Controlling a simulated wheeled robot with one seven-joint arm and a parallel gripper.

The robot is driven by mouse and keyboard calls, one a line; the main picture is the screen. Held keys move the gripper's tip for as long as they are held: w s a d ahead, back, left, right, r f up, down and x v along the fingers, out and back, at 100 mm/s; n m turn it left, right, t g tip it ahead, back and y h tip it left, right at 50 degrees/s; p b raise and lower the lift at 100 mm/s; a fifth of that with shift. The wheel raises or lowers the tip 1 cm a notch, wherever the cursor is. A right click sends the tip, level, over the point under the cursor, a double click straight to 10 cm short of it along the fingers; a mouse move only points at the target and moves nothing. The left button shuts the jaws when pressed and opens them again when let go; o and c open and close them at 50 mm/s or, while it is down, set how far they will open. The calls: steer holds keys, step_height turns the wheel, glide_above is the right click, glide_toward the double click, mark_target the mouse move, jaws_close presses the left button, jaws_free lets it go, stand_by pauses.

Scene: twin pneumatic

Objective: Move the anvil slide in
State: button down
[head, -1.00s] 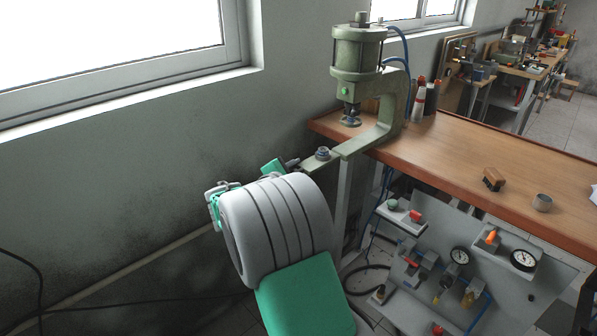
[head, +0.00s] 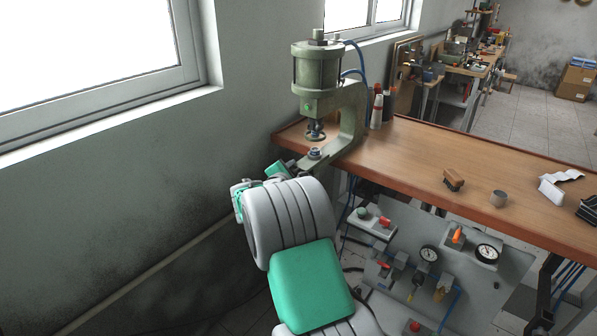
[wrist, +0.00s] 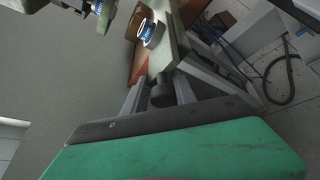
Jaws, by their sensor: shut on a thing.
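The anvil slide (head: 318,164) is a flat greenish bar at the front of the green press (head: 318,80). It carries a small round anvil (head: 315,153) with a blue band, which also shows in the wrist view (wrist: 148,30). The press ram (head: 316,131) hangs above; in the head view the anvil appears just below it, but I cannot tell whether they line up. My gripper (head: 291,165) is at the slide's outer end, partly hidden by my wrist. In the wrist view its two grey fingers (wrist: 158,95) are shut on a dark knob (wrist: 162,91) at that end.
The wall with a window is at left. Bottles (head: 377,108) stand behind the press.

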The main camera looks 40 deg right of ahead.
steer(key=shift+s+d+f+g, duration=0.2)
steer(key=shift+s+f+g, duration=0.15)
steer(key=shift+f, duration=0.3)
steer(key=c, duration=1.2)
jaws_free()
steer(key=shift+d, duration=0.15)
steer(key=shift+r, duration=0.15)
steer(key=shift+w+a+r, duration=0.2)
steer(key=shift+w+r, duration=0.05)
steer(key=shift+r, duration=0.05)
steer(key=v, duration=0.7)
steer(key=shift+s+a, duration=0.3)
steer(key=s+a+m+g+y+p, duration=0.1)
steer(key=s+a+m+y, duration=0.3)
steer(key=s+a, duration=0.4)
steer(key=s+a+m+g+y+p, duration=0.2)
steer(key=s+a+m+y, duration=0.2)
steer(key=s+a, duration=0.5)
steer(key=s+a+m+g+y+p, duration=0.2)
steer(key=s+a+m+y, duration=0.2)
steer(key=a, duration=0.9)
steer(key=shift+s+a+r+m+p, duration=0.15)
steer(key=shift+s+r+m, duration=0.05)
steer(key=shift+s+m, duration=0.8)
steer(key=shift+s+a+r+m+p, duration=0.15)
steer(key=shift+s+m, duration=0.75)
steer(key=shift+s, duration=0.25)
